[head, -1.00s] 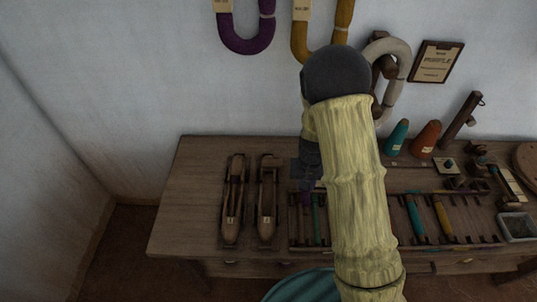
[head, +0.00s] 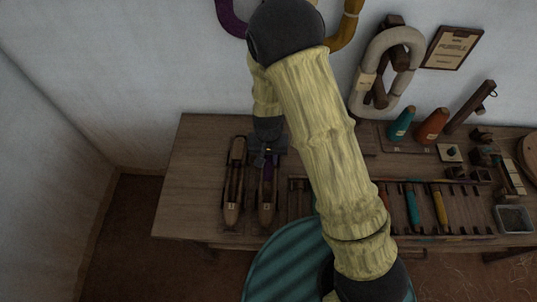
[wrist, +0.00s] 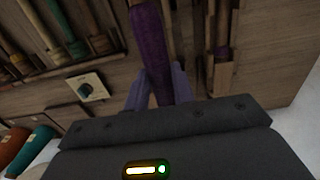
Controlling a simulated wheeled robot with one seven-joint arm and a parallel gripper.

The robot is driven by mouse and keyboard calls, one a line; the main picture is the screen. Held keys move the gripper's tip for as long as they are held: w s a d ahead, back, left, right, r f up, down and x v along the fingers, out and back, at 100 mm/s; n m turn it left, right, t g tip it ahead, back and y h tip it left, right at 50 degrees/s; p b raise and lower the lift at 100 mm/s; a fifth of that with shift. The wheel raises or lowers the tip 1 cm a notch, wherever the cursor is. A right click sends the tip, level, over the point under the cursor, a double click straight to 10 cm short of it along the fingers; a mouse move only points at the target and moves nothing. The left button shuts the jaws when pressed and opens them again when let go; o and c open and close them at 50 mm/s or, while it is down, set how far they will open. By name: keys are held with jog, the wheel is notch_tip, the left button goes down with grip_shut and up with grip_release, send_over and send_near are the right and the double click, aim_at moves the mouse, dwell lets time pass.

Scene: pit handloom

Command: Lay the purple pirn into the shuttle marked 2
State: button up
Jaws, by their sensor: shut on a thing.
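My gripper (head: 268,160) is shut on the purple pirn (wrist: 148,45), which lies lengthwise between the two fingers in the wrist view. In the head view the purple pirn (head: 267,173) shows below the gripper, over the right-hand shuttle (head: 266,215). The other shuttle (head: 232,212) lies to its left, and it shows at the right in the wrist view (wrist: 222,45). The shuttle labels are too small to read surely. I cannot tell whether the pirn touches the shuttle under it. The gripper and pirn hide part of that shuttle.
A rack with teal (head: 412,208) and yellow (head: 440,208) pirns lies to the right, partly behind my arm. Teal (head: 401,124) and orange (head: 432,126) cones stand at the back. The bench (head: 190,185) is bare left of the shuttles.

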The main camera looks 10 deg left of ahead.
aim_at(268, 169)
jog(key=shift+f, duration=0.15)
jog(key=shift+f+b, duration=3.15)
jog(key=shift+f, duration=0.6)
jog(key=o, duration=1.1)
jog(key=shift+c, duration=0.2)
jog(key=shift+r, duration=0.1)
notch_tip(268, 169, up, 8)
jog(key=p, duration=0.7)
